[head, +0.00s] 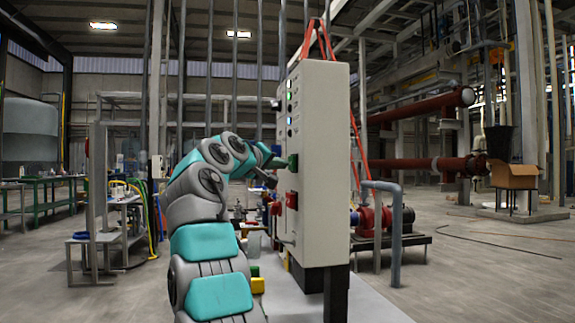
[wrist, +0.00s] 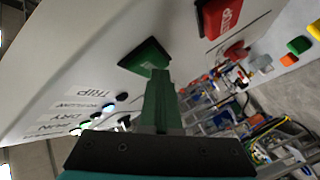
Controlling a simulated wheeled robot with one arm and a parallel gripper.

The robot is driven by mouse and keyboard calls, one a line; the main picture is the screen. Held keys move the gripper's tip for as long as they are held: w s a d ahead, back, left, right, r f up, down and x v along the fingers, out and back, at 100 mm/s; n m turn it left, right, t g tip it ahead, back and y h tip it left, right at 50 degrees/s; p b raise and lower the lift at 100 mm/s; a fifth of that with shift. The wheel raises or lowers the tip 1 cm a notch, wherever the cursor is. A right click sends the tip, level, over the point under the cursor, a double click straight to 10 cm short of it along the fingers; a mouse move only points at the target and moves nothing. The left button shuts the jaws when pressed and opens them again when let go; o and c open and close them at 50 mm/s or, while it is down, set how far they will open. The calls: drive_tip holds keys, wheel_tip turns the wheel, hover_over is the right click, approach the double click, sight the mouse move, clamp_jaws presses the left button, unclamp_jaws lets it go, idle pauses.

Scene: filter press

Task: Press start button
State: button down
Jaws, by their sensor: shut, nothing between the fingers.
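The control box (head: 325,165) is a tall pale cabinet. On its left-facing panel is a green start button (head: 293,162), with a red button (head: 291,200) below it. In the wrist view the green button (wrist: 145,57) sits on a dark square base, and the red button (wrist: 222,16) is up and to the right. My gripper (head: 276,163) is shut and empty, pointing at the panel at the green button's height. In the wrist view my gripper (wrist: 158,76) overlaps the green button's lower edge. I cannot tell whether the tips touch it.
Small lamps (wrist: 122,97) and printed labels, including TRIP, DRY and RUN, lie left of the green button in the wrist view. A grey pipe rail (head: 396,230) and red pump (head: 375,219) stand right of the cabinet. Green and yellow blocks (head: 257,286) lie low beside my arm.

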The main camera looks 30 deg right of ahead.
drive_tip(key=shift+w+a, duration=0.25)
drive_tip(key=shift+a, duration=0.6)
drive_tip(key=shift+a, duration=0.1)
drive_tip(key=a, duration=0.2)
drive_tip(key=w+a+p, duration=0.1)
drive_tip(key=a, duration=0.1)
drive_tip(key=shift+w+a+p, duration=0.2)
drive_tip(key=shift+a+p, duration=0.1)
drive_tip(key=shift+a, duration=0.05)
idle(0.5)
